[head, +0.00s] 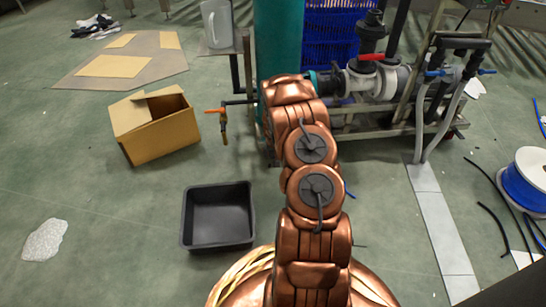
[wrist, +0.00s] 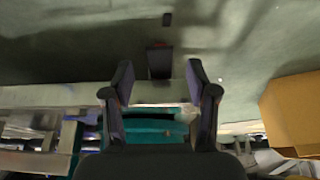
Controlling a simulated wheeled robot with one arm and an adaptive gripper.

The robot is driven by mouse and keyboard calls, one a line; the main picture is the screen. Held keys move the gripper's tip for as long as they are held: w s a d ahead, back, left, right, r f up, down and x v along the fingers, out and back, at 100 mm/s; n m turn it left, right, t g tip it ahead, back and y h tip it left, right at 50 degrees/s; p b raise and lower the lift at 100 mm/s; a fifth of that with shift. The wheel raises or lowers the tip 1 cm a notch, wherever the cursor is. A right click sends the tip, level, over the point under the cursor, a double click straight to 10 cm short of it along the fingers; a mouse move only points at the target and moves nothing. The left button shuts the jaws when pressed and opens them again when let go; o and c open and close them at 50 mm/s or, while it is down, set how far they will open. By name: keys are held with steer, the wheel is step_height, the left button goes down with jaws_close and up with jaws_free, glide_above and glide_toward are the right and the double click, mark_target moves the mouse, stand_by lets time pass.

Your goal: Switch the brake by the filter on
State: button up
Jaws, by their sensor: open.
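A tall teal cylinder (head: 278,38), possibly the filter, stands behind my arm in the head view. Teal also shows low between my fingers in the wrist view (wrist: 152,135). I cannot identify a brake with certainty. An orange-handled valve (head: 217,111) sticks out left of the cylinder, and a red handle (head: 371,57) lies flat on the grey pipework to its right. In the wrist view my gripper (wrist: 160,80) is open, with nothing held. A small dark block (wrist: 160,60) appears between and beyond the fingertips; what it is stays unclear. My arm hides the gripper in the head view.
An open cardboard box (head: 160,135) and a black tray (head: 186,220) stand on the floor at left. A metal frame with blue-handled valves (head: 440,73) and hoses is at right. A blue cable reel (head: 524,182) lies far right. Floor left of the tray is mostly clear.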

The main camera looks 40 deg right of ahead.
mark_target(272, 153)
steer(key=shift+b+x, duration=0.4)
steer(key=shift+x, duration=0.75)
steer(key=shift+s, duration=0.1)
jaws_close()
